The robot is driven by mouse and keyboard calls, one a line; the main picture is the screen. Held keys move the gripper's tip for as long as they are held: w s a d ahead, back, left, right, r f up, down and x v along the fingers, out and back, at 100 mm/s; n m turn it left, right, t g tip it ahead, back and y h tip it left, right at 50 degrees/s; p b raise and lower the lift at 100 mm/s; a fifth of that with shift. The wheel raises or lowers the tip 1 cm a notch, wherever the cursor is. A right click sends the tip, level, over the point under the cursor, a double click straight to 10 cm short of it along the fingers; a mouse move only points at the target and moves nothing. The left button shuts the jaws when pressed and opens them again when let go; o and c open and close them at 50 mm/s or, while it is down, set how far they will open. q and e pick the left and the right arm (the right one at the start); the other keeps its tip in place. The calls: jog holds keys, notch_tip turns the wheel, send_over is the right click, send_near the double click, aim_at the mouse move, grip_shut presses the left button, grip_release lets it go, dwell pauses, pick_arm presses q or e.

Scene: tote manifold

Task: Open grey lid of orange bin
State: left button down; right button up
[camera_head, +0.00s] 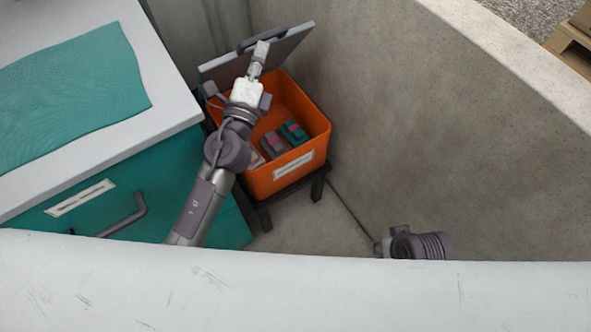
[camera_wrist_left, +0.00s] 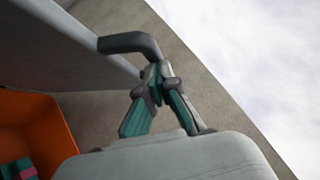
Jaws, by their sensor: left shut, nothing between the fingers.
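The orange bin (camera_head: 308,152) stands on a dark stand in the corner by the wall. Its grey lid (camera_head: 288,50) is raised at the back of the bin, so the inside shows. The lid has a dark handle (camera_head: 262,38). My left gripper (camera_head: 261,52) is at the lid's face, beside the handle. In the left wrist view its fingers (camera_wrist_left: 158,76) are shut with nothing between them, close to the handle (camera_wrist_left: 130,42). I cannot tell whether they touch it. The lid (camera_wrist_left: 75,45) and bin (camera_wrist_left: 45,125) also show there.
Several teal, pink and grey items (camera_head: 283,140) lie in the bin. A teal drawer cabinet (camera_head: 150,190) with a white top and teal mat (camera_head: 70,90) is to the left. A concrete wall (camera_head: 430,130) rises close on the right. A white surface crosses the front.

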jog(key=shift+s+d+f, duration=0.1)
jog(key=shift+s, duration=0.25)
dwell(0.3)
